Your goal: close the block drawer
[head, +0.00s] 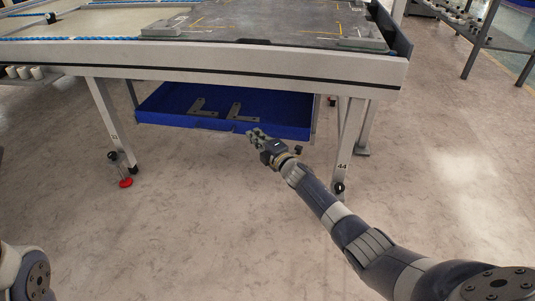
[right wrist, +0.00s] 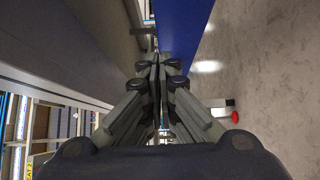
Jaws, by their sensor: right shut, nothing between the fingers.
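The block drawer (head: 225,112) is a blue tray pulled out under the workbench, with grey L-shaped metal pieces (head: 204,107) lying in it. My right gripper (head: 254,134) is at the drawer's front edge, toward its right part. Its fingers are shut and empty. In the right wrist view the shut fingers (right wrist: 157,66) point along the blue drawer face (right wrist: 188,30). I cannot tell whether the fingers touch the drawer. My left gripper does not show; only a bit of my left arm is at the lower left of the head view.
The workbench (head: 210,60) stands on grey legs, one (head: 350,140) just right of the drawer. A red-footed leg (head: 125,182) stands at the left and also shows in the right wrist view. The floor (head: 170,235) in front is clear. Shelving (head: 478,40) stands at the far right.

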